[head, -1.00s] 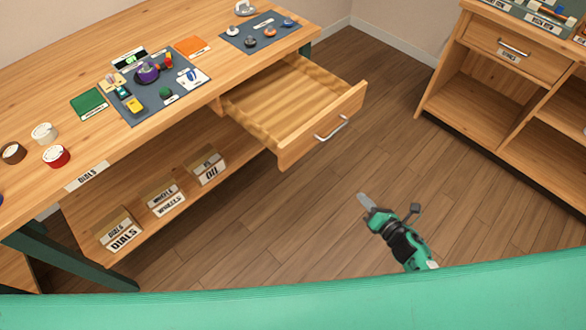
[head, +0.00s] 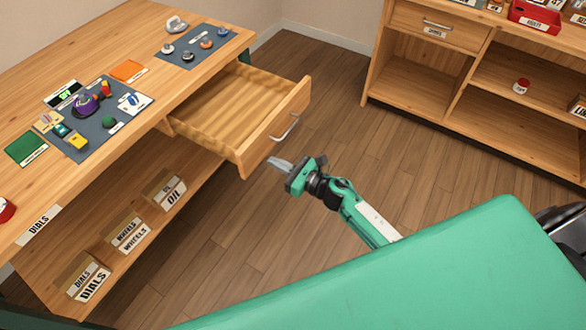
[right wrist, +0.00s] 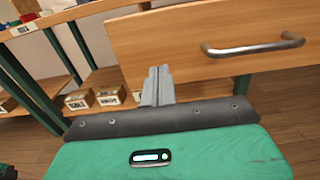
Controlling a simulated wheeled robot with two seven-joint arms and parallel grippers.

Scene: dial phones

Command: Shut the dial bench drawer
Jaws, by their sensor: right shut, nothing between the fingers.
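The dial bench drawer (head: 262,129) is pulled well out of the bench and looks empty. Its front with a silver bar handle (head: 286,128) faces right. My right gripper (head: 272,163) is shut and empty, just in front of the lower part of the drawer front in the head view. In the right wrist view the shut fingers (right wrist: 158,76) are in front of the left part of the drawer front (right wrist: 180,42), with the handle (right wrist: 254,47) to their right. I cannot tell whether the fingertips touch the wood. My left gripper is not in view.
The dial bench (head: 110,50) carries a grey mat with small parts, a green pad (head: 26,145) and an orange pad (head: 128,70). Labelled boxes (head: 128,232) stand on its lower shelf. A wooden cabinet (head: 420,60) stands at the right. Floor between is clear.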

